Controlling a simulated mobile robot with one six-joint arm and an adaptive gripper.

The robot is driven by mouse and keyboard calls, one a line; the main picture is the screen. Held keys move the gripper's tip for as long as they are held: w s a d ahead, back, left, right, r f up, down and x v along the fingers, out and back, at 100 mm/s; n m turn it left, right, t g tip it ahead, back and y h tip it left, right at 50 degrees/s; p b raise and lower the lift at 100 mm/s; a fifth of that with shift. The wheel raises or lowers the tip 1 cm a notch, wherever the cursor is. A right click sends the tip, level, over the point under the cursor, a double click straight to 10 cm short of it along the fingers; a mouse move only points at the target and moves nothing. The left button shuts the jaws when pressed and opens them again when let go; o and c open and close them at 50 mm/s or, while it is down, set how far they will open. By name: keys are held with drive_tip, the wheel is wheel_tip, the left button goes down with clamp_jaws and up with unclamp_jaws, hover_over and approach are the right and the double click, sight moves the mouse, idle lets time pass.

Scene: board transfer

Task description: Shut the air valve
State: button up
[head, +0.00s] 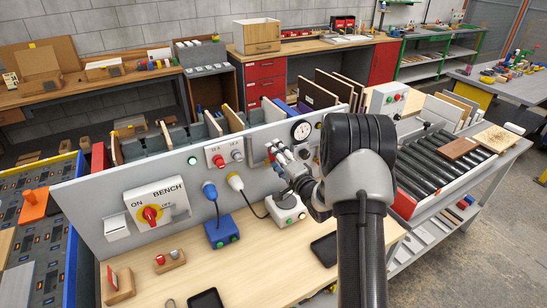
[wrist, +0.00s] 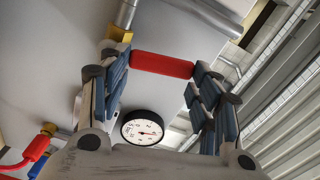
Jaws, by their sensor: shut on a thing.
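The air valve shows in the wrist view as a red lever handle (wrist: 162,64), with a brass fitting (wrist: 119,33) and a grey pipe (wrist: 126,12) at its left end. The handle lies across the gap between my fingers, nearly level in that view. My gripper (wrist: 160,82) is shut on the handle, one finger pad at each end of it. In the head view my gripper (head: 283,160) is at the grey upright panel (head: 130,190), left of and below the round pressure gauge (head: 302,130). There my fingers hide most of the valve. The gauge (wrist: 142,128) also shows in the wrist view.
A blue plug (head: 210,190) and a white plug (head: 235,181) with cables sit in the panel to the left. A BENCH switch (head: 152,214) with a red knob is further left. Boxes with buttons and a black phone-like slab (head: 324,249) stand on the wooden bench top.

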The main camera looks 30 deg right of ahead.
drive_tip(key=shift+d+m, duration=0.55)
drive_tip(key=shift+m, duration=0.65)
drive_tip(key=o, duration=1.5)
drive_tip(key=s, duration=1.2)
drive_tip(key=shift+d, duration=0.25)
drive_tip(key=shift+w, duration=0.1)
